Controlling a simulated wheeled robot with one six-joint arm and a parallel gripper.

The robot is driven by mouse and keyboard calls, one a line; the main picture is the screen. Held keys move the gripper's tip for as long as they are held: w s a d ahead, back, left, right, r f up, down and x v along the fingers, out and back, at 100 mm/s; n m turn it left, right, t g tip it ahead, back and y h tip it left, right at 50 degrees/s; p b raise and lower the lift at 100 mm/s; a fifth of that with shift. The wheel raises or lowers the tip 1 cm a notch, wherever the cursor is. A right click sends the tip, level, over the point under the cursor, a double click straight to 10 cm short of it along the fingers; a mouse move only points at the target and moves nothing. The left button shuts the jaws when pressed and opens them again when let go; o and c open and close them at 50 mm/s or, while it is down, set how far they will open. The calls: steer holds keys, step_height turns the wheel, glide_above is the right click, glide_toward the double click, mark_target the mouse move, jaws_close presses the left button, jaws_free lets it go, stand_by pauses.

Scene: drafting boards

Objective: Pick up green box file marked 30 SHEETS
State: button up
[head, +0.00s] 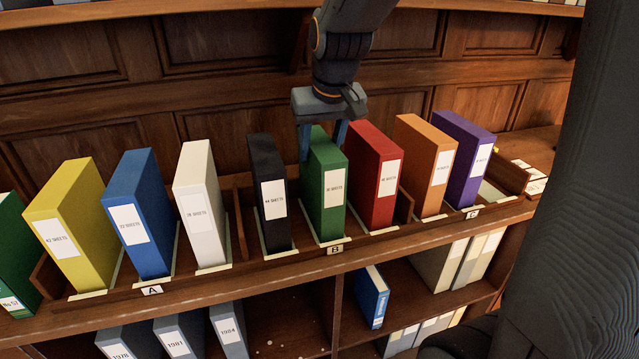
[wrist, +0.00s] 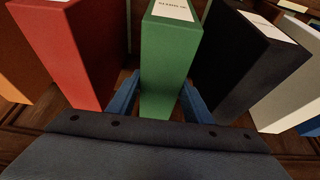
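The green box file marked 30 SHEETS (head: 326,195) stands upright in the rack above label B, between the black and red files. Its label faces the head camera, though the small print is hard to read. My gripper (head: 323,143) reaches down over its back upper part. In the wrist view, the blue fingers of my gripper (wrist: 160,92) lie one on each side of the green file (wrist: 168,65). The fingertips are very close to its sides; I cannot tell whether they press on it. The file's base appears to be in its slot.
The black file (head: 269,185) stands close at left and the red file (head: 374,170) close at right. White, blue and yellow files stand further left, orange and purple further right. Wood panelling rises behind; a lower shelf (head: 300,320) holds more files.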

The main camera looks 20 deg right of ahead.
jaws_close()
